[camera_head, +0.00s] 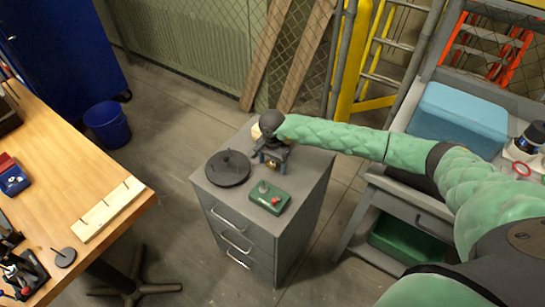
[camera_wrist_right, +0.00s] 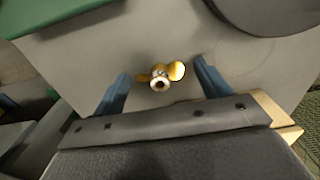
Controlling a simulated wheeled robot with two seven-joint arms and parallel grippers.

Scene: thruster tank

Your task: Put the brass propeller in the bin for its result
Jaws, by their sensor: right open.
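The brass propeller (camera_wrist_right: 159,82) is small and golden, with a pale hub that has a dark hole. It lies on the grey top of a drawer cabinet (camera_head: 308,167). My right gripper (camera_wrist_right: 163,70) is open, with its blue fingers on either side of the propeller and apart from it. In the head view the right gripper (camera_head: 271,161) points down over the cabinet top, with a bit of brass showing below it. A green bin (camera_head: 410,242) sits under the bench at the right, and a blue bin (camera_head: 108,125) stands on the floor at the left.
A dark round plate with pins (camera_head: 228,169) and a green control box (camera_head: 268,198) stand on the cabinet close to my right gripper. A wooden table (camera_head: 75,160) is at the left. A light blue case (camera_head: 460,115) is on the right bench.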

